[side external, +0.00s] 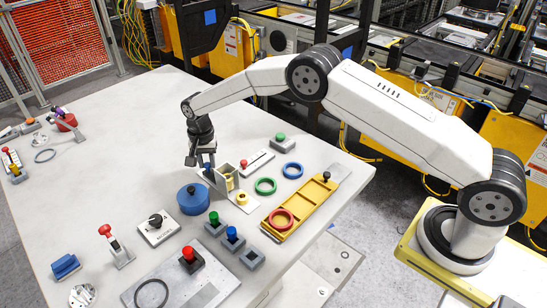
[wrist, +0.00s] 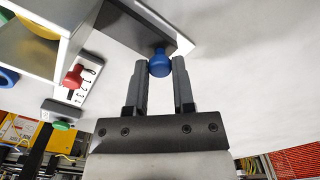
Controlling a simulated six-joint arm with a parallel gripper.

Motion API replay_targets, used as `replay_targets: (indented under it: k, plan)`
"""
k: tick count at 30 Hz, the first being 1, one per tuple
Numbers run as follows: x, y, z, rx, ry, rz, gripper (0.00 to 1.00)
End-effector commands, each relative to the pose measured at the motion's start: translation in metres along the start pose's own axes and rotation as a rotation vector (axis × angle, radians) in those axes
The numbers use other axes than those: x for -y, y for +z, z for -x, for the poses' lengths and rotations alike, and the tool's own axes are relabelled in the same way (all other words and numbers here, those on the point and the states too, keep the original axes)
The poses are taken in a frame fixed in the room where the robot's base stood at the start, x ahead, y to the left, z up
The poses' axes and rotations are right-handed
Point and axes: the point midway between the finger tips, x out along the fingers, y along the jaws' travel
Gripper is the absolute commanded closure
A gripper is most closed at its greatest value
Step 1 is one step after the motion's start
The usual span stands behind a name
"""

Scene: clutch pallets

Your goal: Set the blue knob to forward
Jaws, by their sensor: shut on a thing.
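The blue knob (wrist: 159,64) is round and sits between my two fingertips in the wrist view. It stands at the end of a dark slot in a pale metal plate. My gripper (wrist: 159,80) is shut on the knob. In the side external view my gripper (side external: 198,162) points down at the left of a small metal bracket (side external: 218,183), and only a bit of the blue knob (side external: 208,168) shows beside the fingers. Marks for the knob's positions cannot be read.
A numbered slider with a red knob (wrist: 73,77) and a green button (wrist: 61,125) are close by. A blue round container (side external: 193,199), a black dial (side external: 156,221), coloured rings and a yellow tray (side external: 287,226) surround the bracket.

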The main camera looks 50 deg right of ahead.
Motion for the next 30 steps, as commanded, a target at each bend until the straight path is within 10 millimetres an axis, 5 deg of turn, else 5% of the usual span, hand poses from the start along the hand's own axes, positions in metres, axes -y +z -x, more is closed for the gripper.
replay_targets:
  k: [30]
  plan:
    - [-0.024,0.023,0.001,0.0,0.001,0.001,1.0]
